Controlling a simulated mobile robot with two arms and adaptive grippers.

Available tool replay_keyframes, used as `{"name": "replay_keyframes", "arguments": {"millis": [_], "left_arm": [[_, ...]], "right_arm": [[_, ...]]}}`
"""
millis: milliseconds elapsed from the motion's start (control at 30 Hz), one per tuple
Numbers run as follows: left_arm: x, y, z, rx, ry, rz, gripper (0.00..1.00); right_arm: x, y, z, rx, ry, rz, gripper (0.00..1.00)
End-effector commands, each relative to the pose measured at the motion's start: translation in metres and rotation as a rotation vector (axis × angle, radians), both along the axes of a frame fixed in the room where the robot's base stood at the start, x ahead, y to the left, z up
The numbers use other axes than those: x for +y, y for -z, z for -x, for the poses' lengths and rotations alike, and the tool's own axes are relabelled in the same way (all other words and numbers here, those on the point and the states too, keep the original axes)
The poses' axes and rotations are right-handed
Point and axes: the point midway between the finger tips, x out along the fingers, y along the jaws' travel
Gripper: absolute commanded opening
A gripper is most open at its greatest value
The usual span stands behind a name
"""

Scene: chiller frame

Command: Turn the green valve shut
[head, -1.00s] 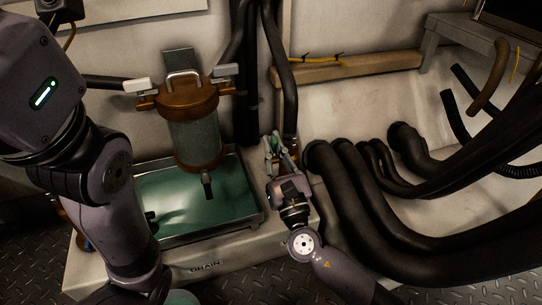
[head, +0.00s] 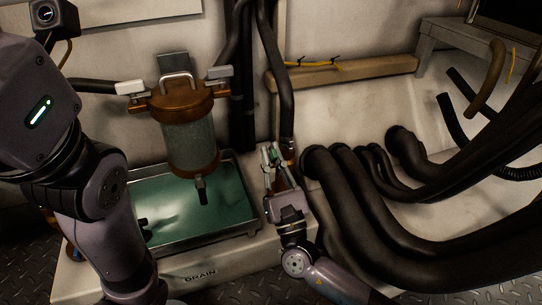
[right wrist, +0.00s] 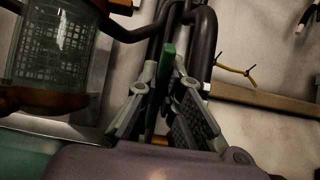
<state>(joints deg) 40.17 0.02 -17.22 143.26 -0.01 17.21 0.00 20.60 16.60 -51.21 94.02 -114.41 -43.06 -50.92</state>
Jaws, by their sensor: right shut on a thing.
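The green valve handle (right wrist: 162,85) shows as a narrow upright green lever between the fingers of my right gripper (right wrist: 165,88) in the right wrist view. In the head view the right gripper (head: 274,162) is at the pipe just right of the drain tray, its fingers closed around the handle. The handle is mostly hidden there by the fingers, and the valve body is hard to make out. My left arm crosses the left side of the head view; its gripper is out of the picture.
A copper-capped strainer with a mesh glass body (head: 188,143) hangs over the green drain tray (head: 238,234) left of the right gripper. Thick black hoses (head: 345,185) crowd its right side. A wooden rail (head: 345,72) runs along the back wall.

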Motion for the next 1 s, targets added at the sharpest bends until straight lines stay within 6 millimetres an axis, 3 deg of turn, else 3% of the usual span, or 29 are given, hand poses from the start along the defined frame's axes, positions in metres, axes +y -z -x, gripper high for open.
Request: {"name": "replay_keyframes", "arguments": {"millis": [67,100,400,767,1000], "left_arm": [[0.0,0.0,0.0,0.0,0.0,0.0,0.4],[0.0,0.0,0.0,0.0,0.0,0.0,0.4],[0.0,0.0,0.0,0.001,-0.001,0.0,0.4],[0.001,0.0,-0.002,0.006,-0.001,0.002,0.4],[0.0,0.0,-0.001,0.003,0.0,0.001,0.4]], "right_arm": [[0.001,0.002,0.001,0.005,-0.002,0.002,0.0],[0.001,0.003,0.001,0.005,-0.002,0.002,0.1],[0.0,0.001,0.0,0.003,-0.001,0.001,0.28],[-0.001,0.004,0.005,0.003,-0.001,0.001,0.28],[-0.012,0.03,0.038,0.005,-0.001,0.004,0.28]]}}
